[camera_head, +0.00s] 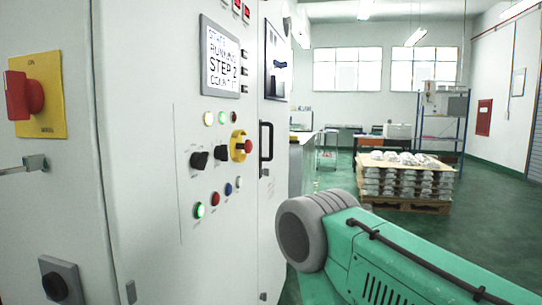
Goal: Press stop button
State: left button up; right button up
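A white control cabinet (150,150) fills the left half of the view. Its lower button row has a lit green button (200,210), a red button (215,198), a blue button (228,188) and a pale one (239,182). A red mushroom button (248,147) sits on a yellow base above them. I cannot read the labels beside the buttons. The display (221,60) reads "RUNNING" and "STEP 2". My green and grey right arm (400,265) comes in from the lower right, apart from the buttons in the picture. Neither gripper shows.
Black rotary knobs (199,160) stick out from the panel. A large red switch (25,95) on a yellow plate is at far left. A black door handle (266,141) is right of the buttons. A pallet of castings (405,180) stands behind on open green floor.

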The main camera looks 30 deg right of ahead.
aim_at(216, 199)
jog(key=k+l, duration=0.1)
jog(key=l, duration=0.75)
jog(key=k+l, duration=0.15)
jog(key=l, duration=0.3)
